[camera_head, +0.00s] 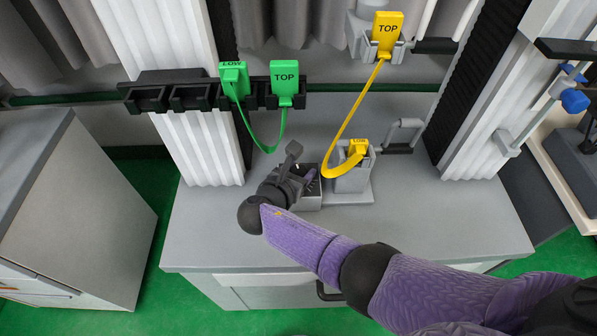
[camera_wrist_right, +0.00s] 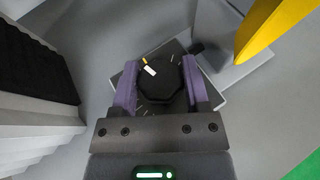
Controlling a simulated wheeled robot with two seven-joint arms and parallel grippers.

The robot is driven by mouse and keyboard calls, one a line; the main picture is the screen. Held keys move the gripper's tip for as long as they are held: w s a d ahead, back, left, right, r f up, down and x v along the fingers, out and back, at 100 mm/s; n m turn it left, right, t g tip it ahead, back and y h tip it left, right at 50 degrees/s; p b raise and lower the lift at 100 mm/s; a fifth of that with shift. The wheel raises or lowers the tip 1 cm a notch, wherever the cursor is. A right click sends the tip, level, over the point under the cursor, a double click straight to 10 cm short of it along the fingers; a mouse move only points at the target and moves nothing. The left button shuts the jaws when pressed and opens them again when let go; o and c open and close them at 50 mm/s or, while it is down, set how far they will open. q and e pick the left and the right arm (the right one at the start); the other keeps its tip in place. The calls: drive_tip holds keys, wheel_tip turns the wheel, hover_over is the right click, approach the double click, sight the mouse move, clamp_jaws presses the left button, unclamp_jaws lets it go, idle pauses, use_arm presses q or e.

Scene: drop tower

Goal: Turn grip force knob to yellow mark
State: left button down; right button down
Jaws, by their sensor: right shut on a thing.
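The grip force knob (camera_wrist_right: 165,84) is black and many-sided, with a white pointer line (camera_wrist_right: 150,71) on its top. A small yellow mark (camera_wrist_right: 145,61) lies just beyond the pointer's outer end; the two look nearly in line. Pale tick marks show on the grey plate (camera_wrist_right: 128,77) around the knob. My right gripper (camera_wrist_right: 160,75) has its purple fingers on either side of the knob and is shut on it. In the head view the right gripper (camera_head: 307,180) is over the grey box (camera_head: 308,201), and it hides the knob. My left gripper is not in view.
A yellow strap with a LOW tag (camera_head: 358,148) sits in a grey holder right of the box, and its TOP tag (camera_head: 387,32) hangs above. Green tags (camera_head: 285,80) sit in a black rack at left. The table front (camera_head: 220,235) is clear.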

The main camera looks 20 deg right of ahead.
drive_tip(key=shift+m+g+h+b, duration=1)
drive_tip(key=shift+m+g+b, duration=0.15)
drive_tip(key=shift+m, duration=0.25)
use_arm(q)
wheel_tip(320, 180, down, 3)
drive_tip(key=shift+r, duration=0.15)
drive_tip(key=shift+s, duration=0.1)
use_arm(e)
drive_tip(key=shift+g, duration=0.25)
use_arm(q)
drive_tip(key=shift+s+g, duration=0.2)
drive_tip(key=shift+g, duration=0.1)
use_arm(e)
drive_tip(key=shift+c, duration=0.5)
unclamp_jaws()
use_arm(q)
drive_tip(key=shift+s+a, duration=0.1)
